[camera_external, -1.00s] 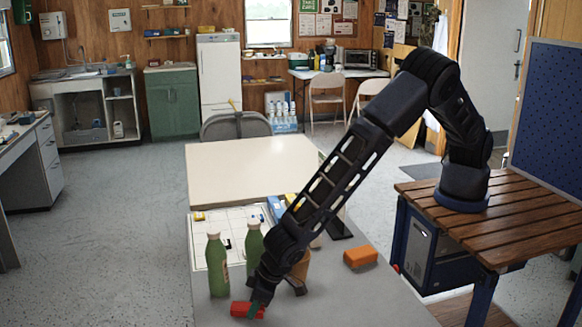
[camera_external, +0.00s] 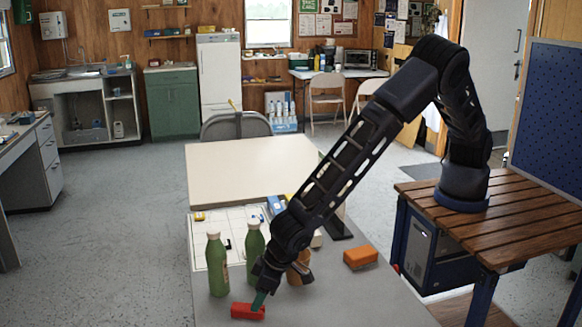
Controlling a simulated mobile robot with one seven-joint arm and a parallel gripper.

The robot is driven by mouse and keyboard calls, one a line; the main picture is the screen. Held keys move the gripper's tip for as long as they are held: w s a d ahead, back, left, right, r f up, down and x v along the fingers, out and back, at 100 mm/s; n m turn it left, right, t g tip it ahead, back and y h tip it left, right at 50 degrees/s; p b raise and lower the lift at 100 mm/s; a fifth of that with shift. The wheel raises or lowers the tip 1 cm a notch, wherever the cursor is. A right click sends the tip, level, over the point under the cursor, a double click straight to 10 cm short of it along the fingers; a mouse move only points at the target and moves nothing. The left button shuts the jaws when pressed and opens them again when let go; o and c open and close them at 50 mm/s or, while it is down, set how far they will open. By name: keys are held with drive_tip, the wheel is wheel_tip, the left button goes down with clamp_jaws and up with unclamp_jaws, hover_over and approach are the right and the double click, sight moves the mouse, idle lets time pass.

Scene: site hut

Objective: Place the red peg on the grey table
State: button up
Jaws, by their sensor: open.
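The red peg (camera_external: 248,311) lies on its side on the grey table (camera_external: 350,300), close to the table's front left. My gripper (camera_external: 276,286) is open just above and to the right of it. A narrow green piece shows at the near finger and reaches down to the peg's right end. I cannot tell whether it touches the peg or what it belongs to. Nothing is visibly held between the fingers.
Two green bottles (camera_external: 217,264) stand left of my gripper, one very close to it. An orange-brown object (camera_external: 300,270) is partly hidden behind the gripper. An orange block (camera_external: 361,257) lies to the right. The table's front right is clear.

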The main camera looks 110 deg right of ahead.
drive_tip(key=v, duration=0.8)
drive_tip(key=s+d+r+y, duration=0.1)
drive_tip(key=s+d+r, duration=0.55)
drive_tip(key=r, duration=0.25)
drive_tip(key=s+d+r+n+y, duration=0.1)
drive_tip(key=s+d+r, duration=0.4)
drive_tip(key=s+r, duration=0.3)
drive_tip(key=s+d+r, duration=0.6)
drive_tip(key=r, duration=0.5)
drive_tip(key=s+d+r+n, duration=0.1)
drive_tip(key=s+d+r, duration=0.1)
drive_tip(key=s, duration=0.8)
drive_tip(key=s+d+r+n, duration=0.1)
drive_tip(key=s+d, duration=0.2)
drive_tip(key=s, duration=0.8)
drive_tip(key=s+d+r+n, duration=0.1)
drive_tip(key=s+d+r, duration=0.1)
drive_tip(key=s, duration=0.8)
drive_tip(key=shift+s+d+r, duration=0.25)
drive_tip(key=shift+d+r, duration=0.05)
drive_tip(key=shift+d, duration=0.2)
